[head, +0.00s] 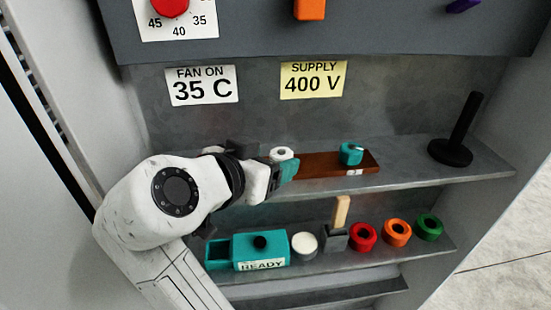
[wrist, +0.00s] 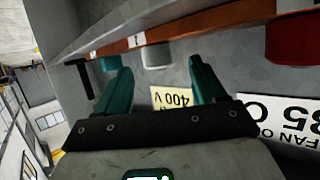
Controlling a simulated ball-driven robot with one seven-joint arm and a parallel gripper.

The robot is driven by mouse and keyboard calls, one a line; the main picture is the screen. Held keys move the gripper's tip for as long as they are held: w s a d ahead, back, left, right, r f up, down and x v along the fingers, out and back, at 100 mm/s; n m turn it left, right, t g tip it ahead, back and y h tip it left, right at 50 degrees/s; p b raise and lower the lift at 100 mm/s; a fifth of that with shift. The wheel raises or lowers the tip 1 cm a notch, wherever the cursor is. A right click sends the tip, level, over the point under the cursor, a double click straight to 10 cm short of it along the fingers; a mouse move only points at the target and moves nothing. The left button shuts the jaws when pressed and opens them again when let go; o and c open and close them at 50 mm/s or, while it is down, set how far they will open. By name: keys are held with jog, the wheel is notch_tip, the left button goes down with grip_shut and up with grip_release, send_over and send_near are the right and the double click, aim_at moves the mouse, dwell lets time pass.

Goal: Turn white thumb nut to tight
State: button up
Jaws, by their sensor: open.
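The white thumb nut (head: 282,152) stands on the brown strip (head: 325,164) on the upper shelf in the head view, just behind my fingers. In the wrist view a white round piece (wrist: 156,56), apparently this nut, shows beyond and between my fingertips. My gripper (head: 287,171) is open with teal fingers; the wrist view shows clear space between them (wrist: 157,66). No contact with the nut is visible. A teal knob (head: 350,152) stands at the strip's right end. No tight mark on the nut can be read.
A black upright rod (head: 466,125) on a round base stands right on the upper shelf. A red piece (wrist: 297,40) is beside the nut in the wrist view. Below are a teal READY box (head: 260,250) and red, orange and green rings (head: 397,232).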

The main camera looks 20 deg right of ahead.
jog(key=b+v, duration=0.1)
jog(key=v, duration=0.6)
jog(key=shift+s+a, duration=0.25)
jog(key=shift+a, duration=0.05)
